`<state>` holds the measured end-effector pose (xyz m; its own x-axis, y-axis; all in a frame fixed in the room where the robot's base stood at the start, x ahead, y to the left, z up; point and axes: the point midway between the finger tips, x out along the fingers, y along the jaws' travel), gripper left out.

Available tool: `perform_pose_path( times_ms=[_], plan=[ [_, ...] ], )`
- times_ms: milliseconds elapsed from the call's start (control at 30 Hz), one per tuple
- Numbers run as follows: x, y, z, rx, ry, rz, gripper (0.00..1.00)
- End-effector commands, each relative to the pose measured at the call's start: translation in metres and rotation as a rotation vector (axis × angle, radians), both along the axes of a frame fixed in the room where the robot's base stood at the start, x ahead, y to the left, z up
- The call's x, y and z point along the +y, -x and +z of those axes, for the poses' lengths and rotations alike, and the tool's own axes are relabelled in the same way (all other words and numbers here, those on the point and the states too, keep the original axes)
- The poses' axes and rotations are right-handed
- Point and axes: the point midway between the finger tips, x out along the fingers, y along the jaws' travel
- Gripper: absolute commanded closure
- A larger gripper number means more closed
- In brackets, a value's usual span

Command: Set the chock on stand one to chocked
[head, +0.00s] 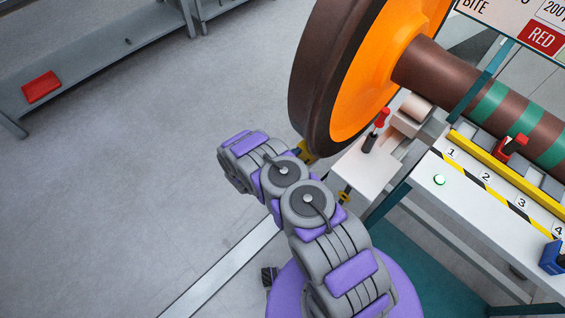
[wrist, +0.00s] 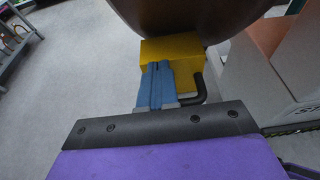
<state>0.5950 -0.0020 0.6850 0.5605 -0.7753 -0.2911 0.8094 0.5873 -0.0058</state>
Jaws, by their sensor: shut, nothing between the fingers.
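The yellow chock (wrist: 165,50) sits beside and partly below the dark wheel rim in the wrist view. A black bent handle (wrist: 198,88) is at its right side. My gripper (wrist: 157,68) has its two blue fingers closed together in front of the chock, and the tips appear to touch or nearly touch its near face. Nothing is between them. In the head view the chock (head: 308,150) shows as a small yellow patch under the wheel, mostly hidden by my arm. Whether the chock touches the wheel is unclear.
The large wheel (head: 330,70) with its orange face (head: 375,65) hangs above the chock. A white stand (head: 360,172) with a red-and-black lever (head: 381,118) is to the right. A numbered panel (head: 470,165) lies further right.

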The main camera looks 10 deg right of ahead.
Motion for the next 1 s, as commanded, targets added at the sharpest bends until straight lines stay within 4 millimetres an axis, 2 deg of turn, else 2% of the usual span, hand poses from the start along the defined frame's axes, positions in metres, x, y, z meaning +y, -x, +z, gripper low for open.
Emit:
perform_pose_path(
  times_ms=[133,267,467,700,1000],
  plan=[
    [-0.003,0.0,0.0,0.001,-0.002,-0.003,1.0],
    [0.003,0.004,-0.001,0.002,0.005,-0.007,1.0],
    [0.031,0.02,-0.002,0.003,0.01,-0.003,1.0],
    [0.073,0.049,0.015,0.002,0.008,0.001,1.0],
    [0.103,0.072,0.027,0.001,0.007,-0.002,1.0]
  ],
)
